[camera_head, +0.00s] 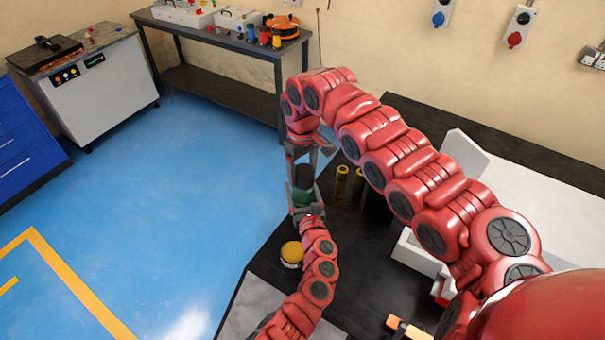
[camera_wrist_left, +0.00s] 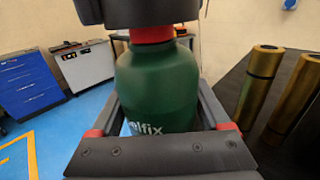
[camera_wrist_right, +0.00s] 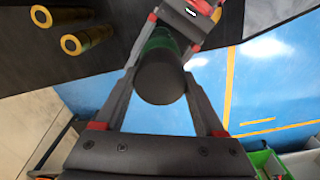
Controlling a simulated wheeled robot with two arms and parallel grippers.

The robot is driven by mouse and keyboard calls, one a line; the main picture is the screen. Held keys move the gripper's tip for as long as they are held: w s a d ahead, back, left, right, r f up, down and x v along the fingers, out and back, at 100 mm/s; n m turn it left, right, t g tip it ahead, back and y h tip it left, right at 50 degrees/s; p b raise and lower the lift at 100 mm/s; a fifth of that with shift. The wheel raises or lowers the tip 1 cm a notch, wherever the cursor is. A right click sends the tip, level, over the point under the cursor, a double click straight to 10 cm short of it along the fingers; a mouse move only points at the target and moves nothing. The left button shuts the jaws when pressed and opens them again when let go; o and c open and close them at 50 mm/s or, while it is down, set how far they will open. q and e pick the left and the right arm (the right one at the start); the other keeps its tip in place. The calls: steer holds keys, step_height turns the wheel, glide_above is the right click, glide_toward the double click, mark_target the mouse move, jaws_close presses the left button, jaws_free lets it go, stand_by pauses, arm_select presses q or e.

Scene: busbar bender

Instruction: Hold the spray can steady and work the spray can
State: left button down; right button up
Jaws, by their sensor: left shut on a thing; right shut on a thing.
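The spray can (camera_head: 303,197) has a green body, a red collar and a wide black cap (camera_wrist_right: 160,80). My left gripper (camera_head: 306,209) is shut around the can's green body; in the left wrist view the body (camera_wrist_left: 157,88) fills the space between the fingers, with part of a label low down. My right gripper (camera_head: 304,168) comes down from above, its fingers shut on either side of the black cap. The can's base is hidden by my left gripper.
Two brass cylinders (camera_head: 342,184) (camera_head: 358,186) stand right of the can. A yellow-topped round object (camera_head: 292,252) is beside my left forearm. A white machine (camera_head: 530,190) is at right. Blue floor lies left of the worktop; a dark bench (camera_head: 220,45) stands behind.

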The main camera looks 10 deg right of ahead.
mark_target(303, 170)
steer(key=shift+r, duration=0.2)
steer(key=shift+r, duration=2)
arm_select(q)
jaws_free()
steer(key=shift+s, duration=0.1)
